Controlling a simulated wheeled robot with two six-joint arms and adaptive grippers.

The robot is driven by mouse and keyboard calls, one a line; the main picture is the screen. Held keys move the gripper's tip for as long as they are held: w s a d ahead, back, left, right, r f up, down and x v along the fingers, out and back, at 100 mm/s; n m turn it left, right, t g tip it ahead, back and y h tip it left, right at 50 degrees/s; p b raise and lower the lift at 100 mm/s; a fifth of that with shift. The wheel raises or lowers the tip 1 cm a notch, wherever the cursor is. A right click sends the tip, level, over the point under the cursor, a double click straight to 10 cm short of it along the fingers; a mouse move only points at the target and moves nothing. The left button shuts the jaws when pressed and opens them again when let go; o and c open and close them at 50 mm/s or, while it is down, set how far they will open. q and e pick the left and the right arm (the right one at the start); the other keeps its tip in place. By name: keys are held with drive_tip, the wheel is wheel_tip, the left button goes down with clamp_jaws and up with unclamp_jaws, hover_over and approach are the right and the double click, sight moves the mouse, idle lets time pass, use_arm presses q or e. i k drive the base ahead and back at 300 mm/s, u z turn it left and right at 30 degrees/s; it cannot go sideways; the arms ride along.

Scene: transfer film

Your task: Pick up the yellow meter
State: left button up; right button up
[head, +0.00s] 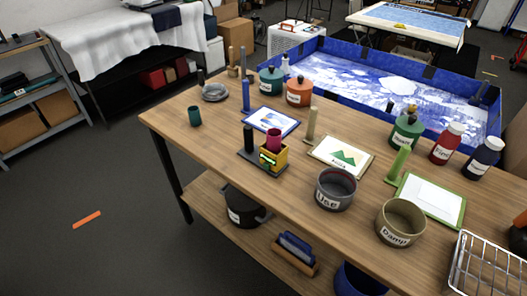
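A small yellow box-shaped thing (281,158) that looks like the yellow meter stands on the wooden table (215,170), left of its middle. Its front has a dark panel with markings too small to read. It stands on or against a dark base plate (246,159). A magenta cylinder (274,136) shows right at its top; I cannot tell whether it stands in it or behind it. Neither of my grippers is in the head view.
Around it stand a blue-framed picture (270,121), a tan roller (311,124), a mountain picture (341,157) and a grey pot (335,190). A wire basket (490,265) is at the front right. The table's front-left part is clear. A blue-walled basin (345,58) lies behind.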

sight(256, 155)
drive_tip(key=u, duration=1.7)
drive_tip(key=i, duration=1.55)
drive_tip(key=z, duration=1.25)
